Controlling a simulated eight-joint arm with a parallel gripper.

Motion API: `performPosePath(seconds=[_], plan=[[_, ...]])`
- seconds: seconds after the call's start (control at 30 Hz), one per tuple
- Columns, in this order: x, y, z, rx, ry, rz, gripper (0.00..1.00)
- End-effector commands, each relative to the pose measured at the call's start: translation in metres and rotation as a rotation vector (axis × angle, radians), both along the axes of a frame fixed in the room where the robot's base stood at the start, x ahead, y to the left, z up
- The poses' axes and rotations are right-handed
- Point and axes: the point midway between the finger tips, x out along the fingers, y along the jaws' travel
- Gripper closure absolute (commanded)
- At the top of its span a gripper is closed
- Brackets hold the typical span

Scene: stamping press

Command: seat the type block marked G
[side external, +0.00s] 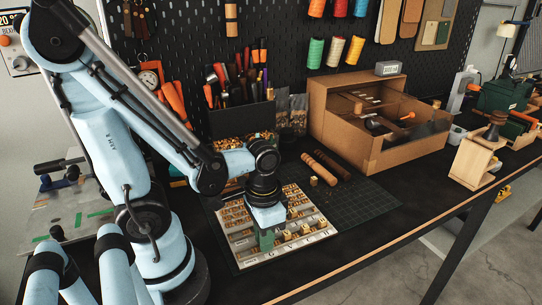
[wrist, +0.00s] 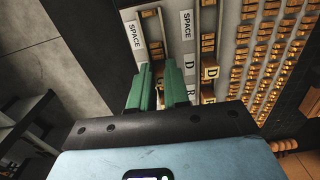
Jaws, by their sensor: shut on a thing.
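My gripper (side external: 266,238) points down over the front edge of the type tray (side external: 243,262), its green fingers low at the labelled front row. In the wrist view the green fingers (wrist: 160,82) are close together, with a narrow gap between them. The thing they hold is mostly hidden, so I cannot read a letter on it or tell if it touches a slot. The tray's front strip shows a G label near the fingers in the side view. In the wrist view, SPACE, D and R labels show, and a brass block (wrist: 209,72) stands by the D label.
Several brass blocks fill the tray's rows (wrist: 262,50). One small brass block (side external: 314,181) stands behind the tray, near two wooden handles (side external: 325,166). A cardboard box (side external: 372,120) stands at the back right. The cutting mat (side external: 352,208) right of the tray is clear.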

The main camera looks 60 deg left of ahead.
Motion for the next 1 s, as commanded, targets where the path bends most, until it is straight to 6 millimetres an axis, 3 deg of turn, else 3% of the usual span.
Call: performPosePath(seconds=[0.03,0.2,0.63,1.0], plan=[[0.000,0.000,0.000,0.000,0.000,0.000,0.81],[0.000,0.000,0.000,0.000,0.000,0.000,0.55],[0.000,0.000,0.003,0.000,0.000,0.000,0.54],[0.000,0.000,0.029,0.000,0.000,0.000,0.54]])
